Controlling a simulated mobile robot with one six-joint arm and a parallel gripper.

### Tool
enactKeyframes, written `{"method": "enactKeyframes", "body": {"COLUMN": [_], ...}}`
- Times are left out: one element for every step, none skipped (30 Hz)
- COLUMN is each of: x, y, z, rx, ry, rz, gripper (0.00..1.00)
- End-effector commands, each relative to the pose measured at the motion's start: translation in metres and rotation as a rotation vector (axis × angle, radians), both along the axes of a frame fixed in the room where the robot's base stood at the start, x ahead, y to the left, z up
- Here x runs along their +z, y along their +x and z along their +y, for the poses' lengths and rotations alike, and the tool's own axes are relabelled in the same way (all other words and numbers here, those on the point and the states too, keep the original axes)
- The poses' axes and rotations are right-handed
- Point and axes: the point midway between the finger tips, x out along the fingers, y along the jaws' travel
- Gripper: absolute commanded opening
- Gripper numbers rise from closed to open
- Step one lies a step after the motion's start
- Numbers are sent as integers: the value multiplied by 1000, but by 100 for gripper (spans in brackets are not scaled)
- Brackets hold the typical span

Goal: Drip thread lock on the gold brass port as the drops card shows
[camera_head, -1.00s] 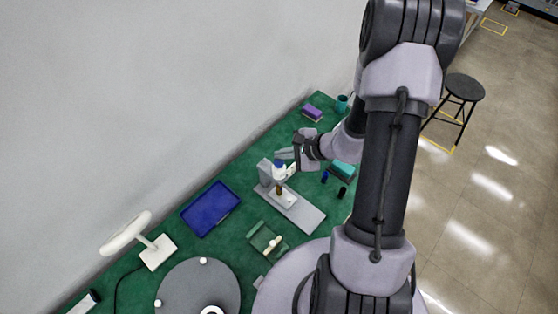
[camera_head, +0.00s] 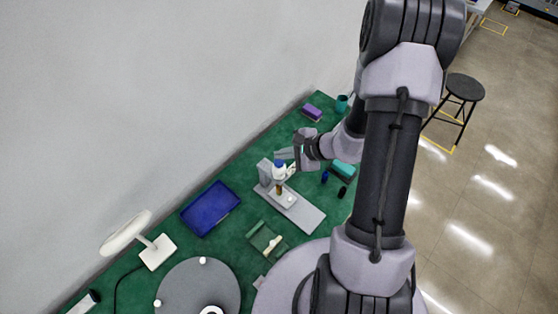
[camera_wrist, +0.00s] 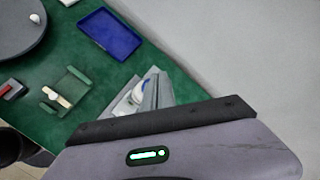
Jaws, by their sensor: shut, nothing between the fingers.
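A grey stand (camera_head: 265,172) with a flat base plate stands on the green bench. A white bottle with a blue band (camera_head: 279,169) is upright at this stand, and a small gold-brown part (camera_head: 279,188) shows below it; I cannot tell whether this is the brass port. My gripper (camera_head: 280,154) is shut and empty, just above the bottle; whether it touches is unclear. In the wrist view the shut fingers (camera_wrist: 157,92) partly hide the bottle (camera_wrist: 148,76). I cannot make out a readable drops card.
A blue tray (camera_head: 211,208) lies left of the stand. A green holder with a pale piece (camera_head: 267,241) is in front. A grey round turntable (camera_head: 190,290) and a white lamp (camera_head: 157,252) stand at lower left. Small blue and black items (camera_head: 342,191) and a teal box (camera_head: 343,170) lie right.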

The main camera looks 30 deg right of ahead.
Motion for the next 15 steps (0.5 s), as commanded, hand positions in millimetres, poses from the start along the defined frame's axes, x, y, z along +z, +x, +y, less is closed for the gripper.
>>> {"method": "enactKeyframes", "body": {"x": [-3, -4, -5, -6, -7, -8, -9, -9, -9, -9, -9, -8, -8, -8, -8], "y": [0, 0, 0, 0, 0, 0, 0, 0, 0, 0, 0, 0, 0, 0, 0], "z": [0, 0, 0, 0, 0, 0, 0, 0, 0, 0, 0, 0, 0, 0, 0], "rx": [1, 1, 1, 1, 1, 1, 1, 1, 1, 1, 1, 1, 1, 1, 1], "ry": [-1, -1, -1, -1, -1, -1, -1, -1, 0, 0, 0, 0, 0, 0, 0], "rz": [0, 0, 0, 0, 0, 0, 0, 0, 1, 1, 1, 1, 1, 1, 1], "gripper": [0, 0, 0, 0, 0, 0, 0, 0, 0, 0, 0, 0, 0, 0, 0]}}
